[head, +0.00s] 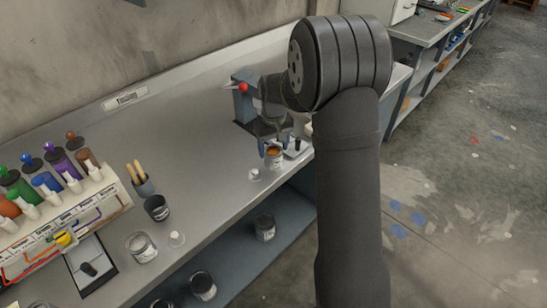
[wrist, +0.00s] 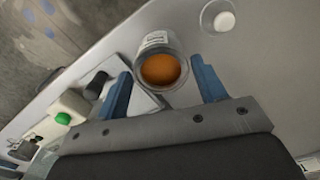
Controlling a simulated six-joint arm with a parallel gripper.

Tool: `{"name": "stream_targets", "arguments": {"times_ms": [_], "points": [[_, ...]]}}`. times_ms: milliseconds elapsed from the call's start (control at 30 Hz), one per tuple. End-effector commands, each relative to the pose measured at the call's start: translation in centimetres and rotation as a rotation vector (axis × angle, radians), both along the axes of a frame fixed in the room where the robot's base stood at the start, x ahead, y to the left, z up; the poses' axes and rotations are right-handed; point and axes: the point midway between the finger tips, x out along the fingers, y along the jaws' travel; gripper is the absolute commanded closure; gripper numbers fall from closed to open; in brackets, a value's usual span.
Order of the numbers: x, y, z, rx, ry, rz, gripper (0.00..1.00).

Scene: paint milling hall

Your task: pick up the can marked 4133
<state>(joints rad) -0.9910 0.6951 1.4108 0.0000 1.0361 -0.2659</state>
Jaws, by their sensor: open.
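A small can with orange contents (head: 274,153) stands on the bench near its front edge. In the wrist view the same can (wrist: 160,66) shows an open top, orange inside, with a white label on its side. The label's marking is too small to read. My gripper (wrist: 163,86) is open, with one blue finger on each side of the can and no clear contact. In the head view my gripper is mostly hidden behind my arm. Other cans, one dark (head: 157,208) and one grey with a label (head: 141,247), stand further left on the bench; their markings are unreadable.
A white round lid (head: 254,174) lies beside the orange can; it also shows in the wrist view (wrist: 224,21). A blue stand with a red knob (head: 243,88) is behind. A device with a green button (wrist: 63,118) is close by. Several cans sit on the lower shelf (head: 240,262).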

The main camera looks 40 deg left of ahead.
Motion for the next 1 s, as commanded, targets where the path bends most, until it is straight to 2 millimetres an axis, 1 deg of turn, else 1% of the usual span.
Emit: {"name": "stream_targets", "arguments": {"times_ms": [33,100,200,300,500,567,600,667,700,1000], "points": [[-0.2,-0.1,-0.9,-0.003,0.002,0.0,0.36],[-0.3,-0.2,-2.0,-0.003,0.002,0.0,0.36],[-0.2,-0.2,-3.1,-0.002,0.001,0.0,0.36],[-0.2,-0.2,-3.6,0.0,0.0,0.0,0.36],[-0.2,-0.2,-3.6,0.0,0.0,0.0,0.36],[-0.2,-0.2,-3.6,0.0,0.0,0.0,0.46],[-0.2,-0.2,-3.6,0.0,0.0,0.0,0.53],[-0.2,-0.2,-3.6,0.0,0.0,0.0,0.65],[-0.2,-0.2,-3.6,0.001,0.0,0.0,0.73],[-0.2,-0.1,-3.4,0.002,-0.002,0.0,0.74]]}}
